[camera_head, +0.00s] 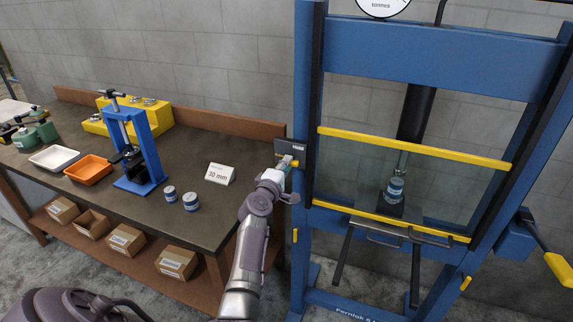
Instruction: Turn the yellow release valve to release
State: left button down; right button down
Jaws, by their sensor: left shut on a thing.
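The yellow release valve (294,163) is small and sits at a dark box (291,149) on the left post of the blue press (306,110). My left gripper (286,164) reaches up from below and is shut on the valve. The fingers cover part of the valve, so its exact angle is hard to tell. My right gripper is not in view.
The press has a clear guard with yellow bars (410,147) and a yellow-ended lever (558,268) at right. Left of my arm, a brown bench (215,215) holds a small blue press (141,150), an orange tray (89,170) and a 30 mm sign (219,174).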

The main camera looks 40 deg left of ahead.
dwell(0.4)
pick_arm(q)
jog(key=c, duration=1.2)
grip_release()
jog(key=shift+o, duration=0.2)
jog(key=v, duration=1.2)
